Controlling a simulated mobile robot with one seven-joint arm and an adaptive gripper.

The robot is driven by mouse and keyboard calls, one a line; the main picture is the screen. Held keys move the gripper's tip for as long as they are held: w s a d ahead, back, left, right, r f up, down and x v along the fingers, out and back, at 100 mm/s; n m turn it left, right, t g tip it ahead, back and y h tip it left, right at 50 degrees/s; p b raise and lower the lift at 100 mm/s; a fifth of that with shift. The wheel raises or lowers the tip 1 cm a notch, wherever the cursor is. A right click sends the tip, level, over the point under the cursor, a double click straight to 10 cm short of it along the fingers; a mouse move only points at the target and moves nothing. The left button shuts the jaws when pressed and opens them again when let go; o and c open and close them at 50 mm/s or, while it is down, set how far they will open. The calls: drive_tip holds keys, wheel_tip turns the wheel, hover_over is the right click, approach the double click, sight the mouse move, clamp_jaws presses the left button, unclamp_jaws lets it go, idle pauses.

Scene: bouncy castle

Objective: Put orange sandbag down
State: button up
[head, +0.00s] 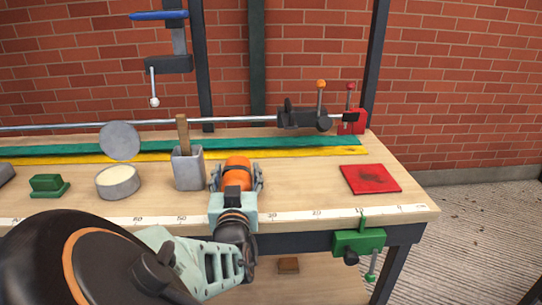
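The orange sandbag (238,169) shows as a rounded orange shape near the middle of the workbench in the head view. My gripper (238,178) has a dark finger on each side of it and appears shut on it. The gripper and wrist come from the front edge and hide the near part of the sandbag. I cannot tell whether its underside touches the bench top or is a little above it.
The wooden workbench (308,192) has a red square mat (371,179) at right, with clear wood between. A grey holder (188,170) stands close left of my gripper, then a round tin (117,182) and green block (48,186). A green clamp (357,242) grips the front edge.

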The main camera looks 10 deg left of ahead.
clamp_jaws()
drive_tip(key=shift+r, duration=0.1)
drive_tip(key=shift+w+r, duration=0.1)
drive_tip(key=shift+r, duration=0.05)
idle(0.3)
